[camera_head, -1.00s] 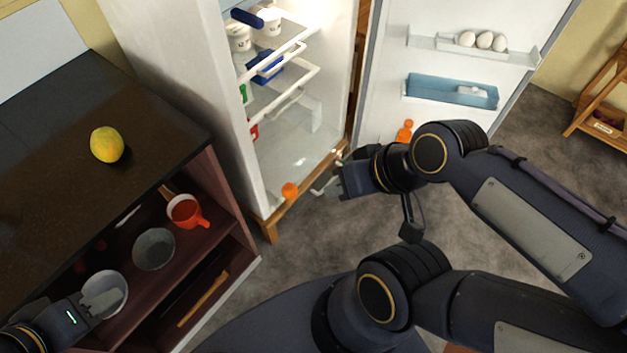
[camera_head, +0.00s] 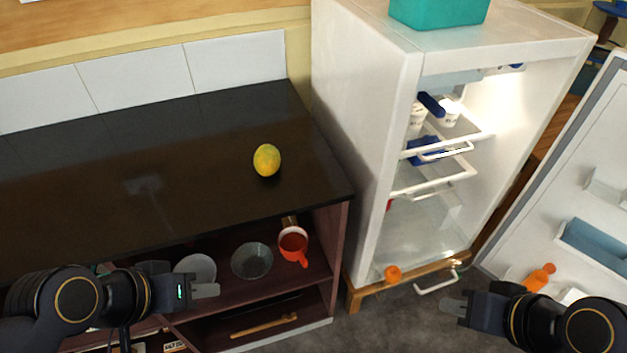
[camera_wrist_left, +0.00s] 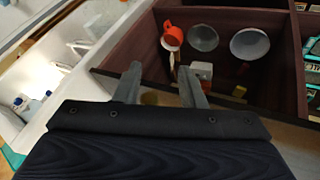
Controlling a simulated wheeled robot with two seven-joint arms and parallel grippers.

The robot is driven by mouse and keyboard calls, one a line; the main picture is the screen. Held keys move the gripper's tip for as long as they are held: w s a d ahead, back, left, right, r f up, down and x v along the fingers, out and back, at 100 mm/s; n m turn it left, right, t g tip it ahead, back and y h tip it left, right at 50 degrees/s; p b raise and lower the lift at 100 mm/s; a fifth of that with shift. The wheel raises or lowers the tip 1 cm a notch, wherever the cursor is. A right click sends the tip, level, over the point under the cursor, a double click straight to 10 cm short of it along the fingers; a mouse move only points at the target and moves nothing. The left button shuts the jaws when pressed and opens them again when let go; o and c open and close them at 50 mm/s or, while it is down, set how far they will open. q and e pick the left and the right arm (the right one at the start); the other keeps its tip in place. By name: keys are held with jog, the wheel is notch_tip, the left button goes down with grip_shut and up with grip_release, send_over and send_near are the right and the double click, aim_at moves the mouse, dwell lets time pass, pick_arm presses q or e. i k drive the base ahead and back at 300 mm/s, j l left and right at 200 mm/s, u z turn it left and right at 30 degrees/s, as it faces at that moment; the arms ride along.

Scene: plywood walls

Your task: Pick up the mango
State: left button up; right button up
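The yellow-green mango (camera_head: 266,160) lies on the dark countertop (camera_head: 130,190), near its right end. My left gripper (camera_head: 212,289) is in front of the counter, lower and to the left of the mango, and apart from it. In the left wrist view my left gripper (camera_wrist_left: 160,85) has its two fingers spread with nothing held between them. My right gripper (camera_head: 447,306) is at the lower right, in front of the fridge and far from the mango. Its finger gap is not clear.
The open shelf under the counter holds a red cup (camera_head: 293,247), a glass bowl (camera_head: 251,261) and a pale bowl (camera_head: 196,268). The fridge (camera_head: 360,130) stands open right of the counter. The countertop around the mango is clear.

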aim_at(266, 159)
jog(key=i+l+u, duration=0.3)
jog(key=i+l, duration=0.45)
jog(key=l, duration=0.15)
